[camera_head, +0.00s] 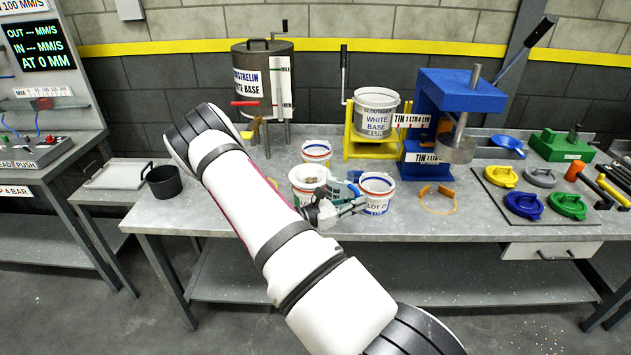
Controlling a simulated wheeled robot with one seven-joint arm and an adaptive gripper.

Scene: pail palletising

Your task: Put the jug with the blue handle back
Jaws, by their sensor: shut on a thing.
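My gripper (350,207) is low over the middle of the bench, reaching in among several white pails. It is shut on a small light-blue part, which looks like the blue handle (354,188) of the jug. The jug's body is mostly hidden or too small to make out between the pails. One open pail (376,207) marked "LOT" stands just right of my gripper. Another open pail (301,196) with something brownish in it stands just left, partly behind my arm. A third pail (316,147) stands behind them.
A black pot (163,182) stands on the left. Behind are a steel "WHITE BASE" drum (262,85), a pail (375,112) in a yellow stand, and a blue press (455,92). Coloured lids (522,204) lie on a mat at right.

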